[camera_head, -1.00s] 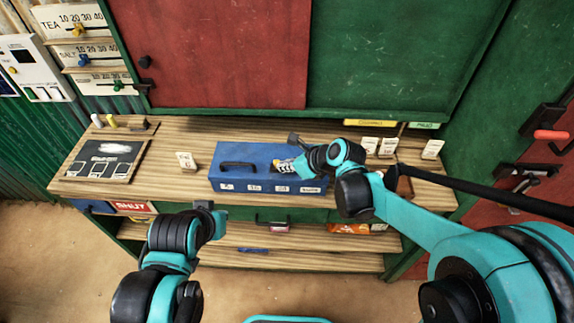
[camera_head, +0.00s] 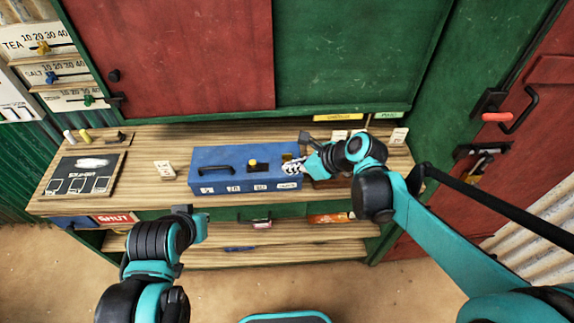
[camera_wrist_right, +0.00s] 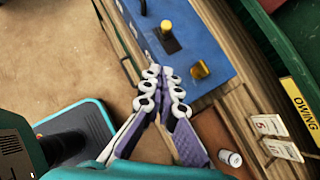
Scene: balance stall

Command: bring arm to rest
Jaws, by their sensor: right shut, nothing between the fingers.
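My right gripper (camera_head: 293,167) is at the right end of the blue box (camera_head: 215,160) on the counter. In the right wrist view its purple-and-white fingers (camera_wrist_right: 160,92) are together, with nothing seen between them. That view shows the blue box (camera_wrist_right: 195,35) just beyond the fingertips, with a yellow knob (camera_wrist_right: 170,46) and a brass piece (camera_wrist_right: 200,70) on top. I cannot tell whether the fingers touch the box. My left gripper (camera_head: 190,212) is low at the counter's front edge, its fingers too small to judge.
A slate board (camera_head: 82,172) lies at the counter's left, and a small white card (camera_head: 164,169) stands left of the box. Price cards (camera_wrist_right: 280,137) stand at the right, by a small white cylinder (camera_wrist_right: 231,158). Open floor (camera_head: 60,275) lies in front.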

